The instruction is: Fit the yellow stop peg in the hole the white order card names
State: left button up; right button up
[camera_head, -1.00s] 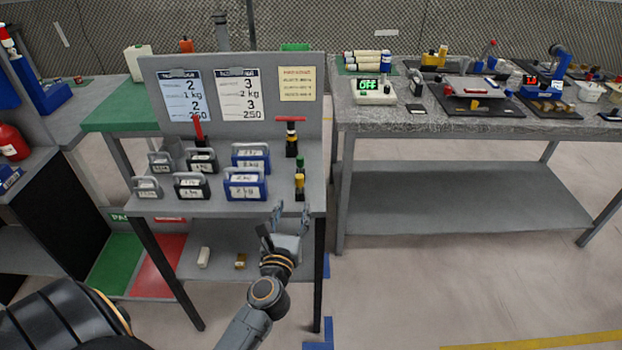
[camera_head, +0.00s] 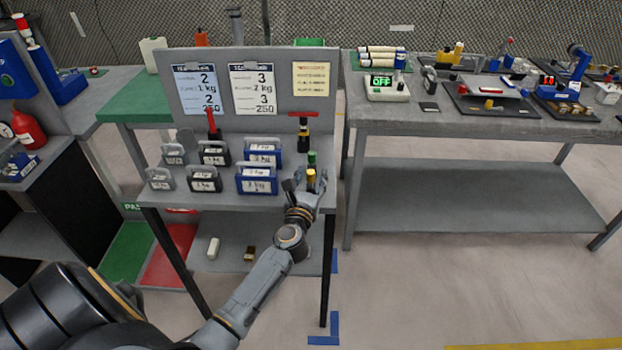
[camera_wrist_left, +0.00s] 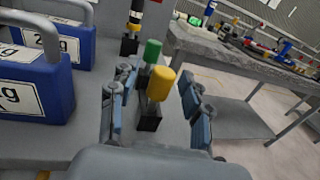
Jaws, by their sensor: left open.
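The yellow stop peg (camera_head: 311,176) stands upright at the front right of the grey bench; the left wrist view shows it (camera_wrist_left: 160,84) in a small black holder (camera_wrist_left: 149,118). My left gripper (camera_head: 307,184) is open at the peg. In the left wrist view its fingers (camera_wrist_left: 153,103) stand on either side of the yellow peg, apart from it. A green peg (camera_wrist_left: 152,51) stands just behind. The white order card (camera_head: 253,89) hangs on the back panel with large figures 3, 2 kg, 3 and 250. The named hole cannot be picked out. My right gripper is out of view.
Blue weights (camera_head: 257,180), black weights (camera_head: 204,180) and grey weights (camera_head: 161,179) stand left of the peg. A red-handled tool (camera_head: 303,128) stands behind it. A bluish card (camera_head: 197,89) and a yellow card (camera_head: 311,79) flank the white one. A granite-topped bench (camera_head: 430,122) stands right.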

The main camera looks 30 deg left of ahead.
pick_arm(q)
grip_shut()
